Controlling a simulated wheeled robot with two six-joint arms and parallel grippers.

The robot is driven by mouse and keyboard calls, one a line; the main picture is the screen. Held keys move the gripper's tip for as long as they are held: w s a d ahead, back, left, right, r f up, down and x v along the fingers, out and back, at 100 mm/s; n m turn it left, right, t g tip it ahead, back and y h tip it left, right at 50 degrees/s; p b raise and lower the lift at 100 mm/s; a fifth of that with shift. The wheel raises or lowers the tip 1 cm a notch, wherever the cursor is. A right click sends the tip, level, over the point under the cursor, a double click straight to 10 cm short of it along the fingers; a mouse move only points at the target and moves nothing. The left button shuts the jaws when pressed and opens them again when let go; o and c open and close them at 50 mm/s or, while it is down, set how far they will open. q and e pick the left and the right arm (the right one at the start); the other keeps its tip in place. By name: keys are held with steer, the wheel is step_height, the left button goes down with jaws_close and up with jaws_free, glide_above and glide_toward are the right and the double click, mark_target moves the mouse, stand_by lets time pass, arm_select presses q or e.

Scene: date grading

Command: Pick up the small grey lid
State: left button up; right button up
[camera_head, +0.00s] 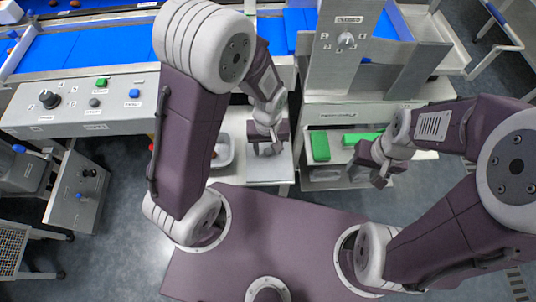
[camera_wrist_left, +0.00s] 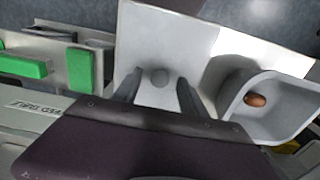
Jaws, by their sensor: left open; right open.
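The small grey lid (camera_wrist_left: 160,76) is a round grey disc lying on a white surface (camera_wrist_left: 205,50) in the left wrist view. My left gripper (camera_wrist_left: 158,92) is open and empty, with one finger on each side of the lid's line and the lid just beyond the fingertips. I cannot tell the height between them. In the head view my left gripper (camera_head: 267,150) is over the white shelf (camera_head: 277,172), and I cannot make out the lid there. My right gripper (camera_head: 378,173) is open, away to the right in front of the green blocks.
A white tray (camera_wrist_left: 232,108) with one brown date (camera_wrist_left: 255,100) stands right of the lid in the wrist view. Green blocks (camera_head: 320,146) (camera_head: 362,138) lie on the shelf to the right.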

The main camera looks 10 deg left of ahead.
mark_target(268, 151)
arm_select(q)
steer(key=shift+w+f, duration=0.1)
steer(key=shift+f, duration=0.15)
steer(key=shift+r, duration=0.1)
steer(key=c, duration=0.5)
jaws_close()
step_height(268, 151, up, 5)
steer(key=p, duration=0.5)
steer(key=s+d+r+p, duration=0.6)
steer(key=s+d, duration=0.1)
steer(key=d, duration=0.2)
steer(key=shift+d+p, duration=0.3)
steer(key=shift+p, duration=0.1)
